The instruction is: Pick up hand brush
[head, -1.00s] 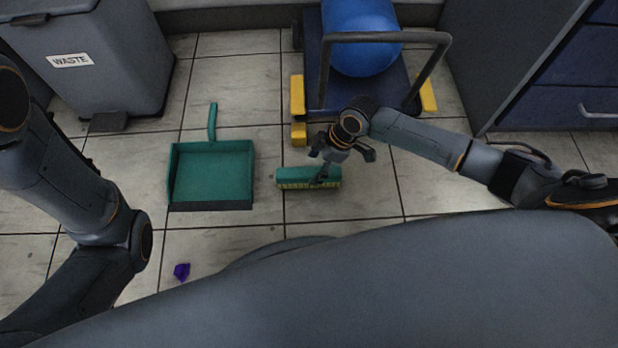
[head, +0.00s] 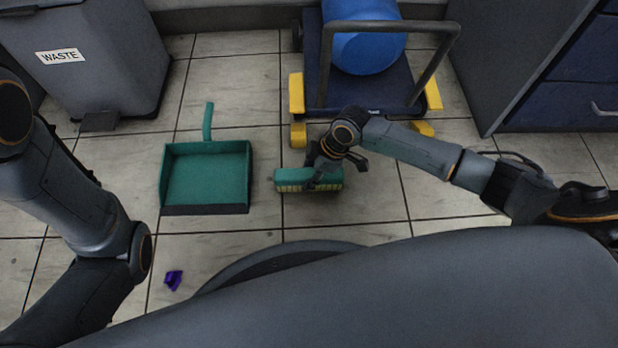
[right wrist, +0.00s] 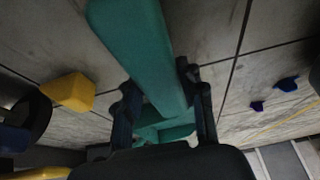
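The green hand brush (head: 292,180) with pale bristles is at the floor right of the dustpan in the head view. My right gripper (head: 322,178) is over its middle. In the right wrist view the long green brush body (right wrist: 145,50) runs between the two dark fingers of the right gripper (right wrist: 162,90), which appear shut on it from both sides. I cannot tell whether the brush is clear of the floor. My left arm (head: 75,200) comes in at the left; its gripper is out of view.
A green dustpan (head: 205,177) lies left of the brush. Purple scraps (head: 173,280) lie on the floor. A cart (head: 375,95) with a blue cylinder (head: 365,45) stands behind the brush. A grey waste bin (head: 105,60) is at back left and a blue drawer cabinet (head: 560,104) at right.

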